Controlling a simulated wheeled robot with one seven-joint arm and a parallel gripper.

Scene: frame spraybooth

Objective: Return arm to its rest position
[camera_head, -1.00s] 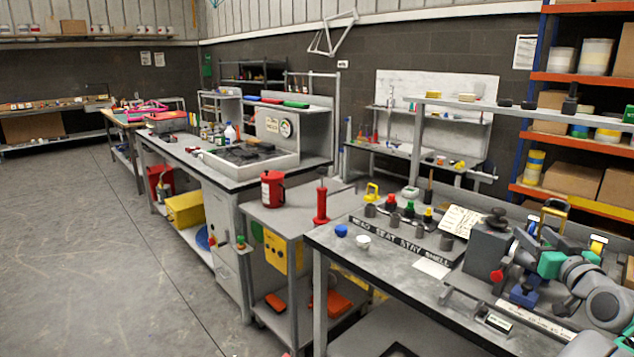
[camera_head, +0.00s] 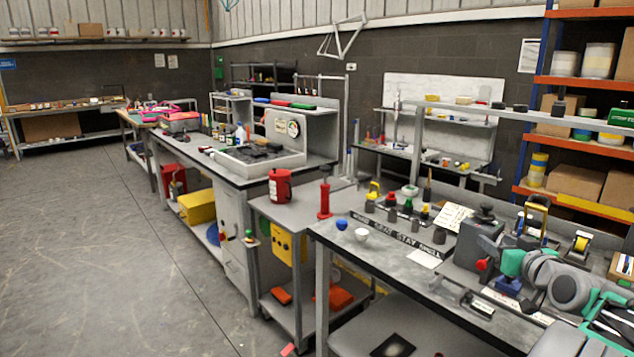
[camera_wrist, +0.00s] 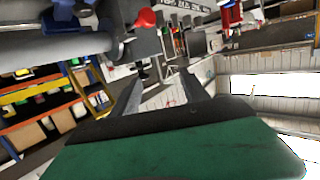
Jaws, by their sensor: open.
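My gripper shows in the wrist view (camera_wrist: 163,88), with two grey fingers spread apart and nothing between them. The green and black body of the hand fills the lower part of that view. My arm (camera_head: 569,290) shows in the head view as grey and teal links, folded low at the right over the near bench (camera_head: 385,262). The gripper's fingertips cannot be made out in the head view. The wrist view is strongly tilted, with benches at the top and bright windows at the right.
A grey vise-like block (camera_head: 478,244) stands close beside my arm. Small pots and coloured tools stand behind a lettered rail (camera_head: 400,232). A red canister (camera_head: 280,185) and red pump (camera_head: 325,199) are on the grey cart. Orange shelving (camera_head: 585,82) is behind. Floor at left is clear.

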